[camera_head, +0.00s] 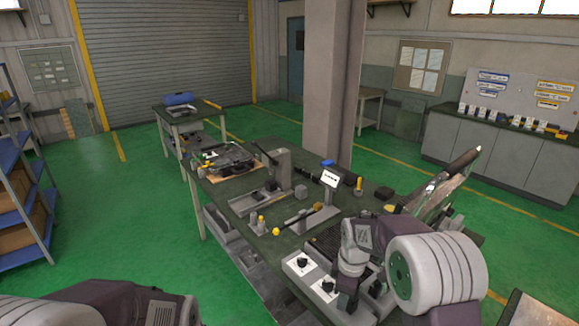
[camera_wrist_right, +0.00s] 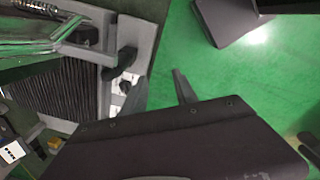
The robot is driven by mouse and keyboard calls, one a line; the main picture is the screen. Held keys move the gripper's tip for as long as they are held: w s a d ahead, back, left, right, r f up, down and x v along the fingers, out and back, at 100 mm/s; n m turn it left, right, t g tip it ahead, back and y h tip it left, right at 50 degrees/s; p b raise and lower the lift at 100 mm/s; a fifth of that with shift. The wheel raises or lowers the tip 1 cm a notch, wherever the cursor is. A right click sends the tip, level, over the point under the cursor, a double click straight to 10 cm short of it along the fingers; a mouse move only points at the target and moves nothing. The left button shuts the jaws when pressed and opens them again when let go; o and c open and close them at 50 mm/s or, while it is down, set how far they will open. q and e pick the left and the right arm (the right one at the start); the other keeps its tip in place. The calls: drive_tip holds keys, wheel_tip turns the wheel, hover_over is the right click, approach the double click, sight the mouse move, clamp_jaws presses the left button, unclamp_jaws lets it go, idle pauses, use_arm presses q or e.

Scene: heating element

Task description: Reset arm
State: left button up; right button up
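My right arm reaches over the near right end of the workbench (camera_head: 232,185) in the head view. In the right wrist view my right gripper (camera_wrist_right: 158,84) shows two dark fingers apart with nothing between them, near a light panel with black knobs (camera_wrist_right: 125,78). The panel also shows in the head view (camera_head: 310,278), left of my right wrist. A ribbed dark grille (camera_wrist_right: 50,105) lies left of the gripper. Part of my left arm crosses the head view's lower left; its gripper is out of view.
A glossy metal-and-glass device (camera_head: 437,192) rises at the bench's right end. A small white display (camera_head: 329,179), a press-like fixture (camera_head: 282,168) and tools crowd the bench. A smaller table (camera_head: 190,117) stands behind. A blue shelf (camera_head: 22,190) stands left; green floor between is clear.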

drive_tip(key=s+d+m, duration=0.3)
drive_tip(key=s+m, duration=1)
drive_tip(key=s, duration=0.4)
drive_tip(key=shift+s+f+m, duration=0.4)
idle(1.1)
